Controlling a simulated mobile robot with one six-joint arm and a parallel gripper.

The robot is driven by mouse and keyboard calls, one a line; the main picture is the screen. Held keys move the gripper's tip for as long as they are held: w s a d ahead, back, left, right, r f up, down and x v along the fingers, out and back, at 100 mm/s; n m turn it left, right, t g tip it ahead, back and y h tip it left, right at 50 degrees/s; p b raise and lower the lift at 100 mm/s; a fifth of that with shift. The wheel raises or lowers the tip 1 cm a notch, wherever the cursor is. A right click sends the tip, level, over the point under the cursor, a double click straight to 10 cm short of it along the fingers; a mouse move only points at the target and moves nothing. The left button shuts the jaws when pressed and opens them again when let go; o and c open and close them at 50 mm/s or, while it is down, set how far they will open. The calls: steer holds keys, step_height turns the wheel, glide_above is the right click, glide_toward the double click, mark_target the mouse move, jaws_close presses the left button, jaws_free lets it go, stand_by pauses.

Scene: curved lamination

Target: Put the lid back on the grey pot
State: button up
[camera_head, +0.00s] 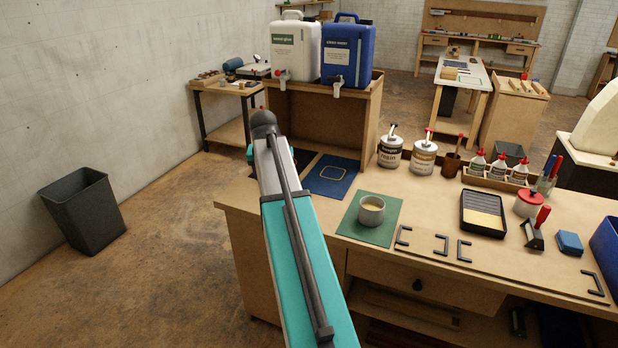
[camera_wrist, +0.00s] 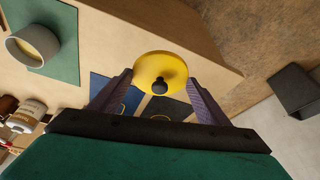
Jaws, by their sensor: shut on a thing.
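The grey pot (camera_head: 371,215) stands upright and uncovered on a green mat (camera_head: 350,228), with a pale yellowish inside. It also shows at the upper left of the wrist view (camera_wrist: 20,48). A round yellow lid (camera_wrist: 150,68) with a black knob is between the fingers of my gripper (camera_wrist: 160,78). The fingers are shut on the lid's edge from both sides, with the knob facing the camera. The lid is apart from the pot. In the head view my arm hides the gripper and the lid.
A blue mat (camera_head: 330,187) with a yellow outline lies left of the green one. Two cans (camera_head: 391,153), a black tray (camera_head: 483,225) and a red-lidded container (camera_head: 527,205) stand on the bench. Dark brackets (camera_head: 403,238) lie along the front. A black bin (camera_head: 84,215) stands on the floor.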

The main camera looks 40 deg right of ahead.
steer(key=w+a+r+n+t+y, duration=0.1)
steer(key=a+n, duration=0.4)
steer(key=a, duration=1.5)
steer(key=w+a+r+n+y, duration=0.1)
steer(key=a+n, duration=0.4)
steer(key=a, duration=1.5)
steer(key=shift+w+r+t+y, duration=0.3)
steer(key=shift+w+t+y, duration=0.1)
steer(key=shift+w+y, duration=0.4)
steer(key=shift+w+a, duration=0.1)
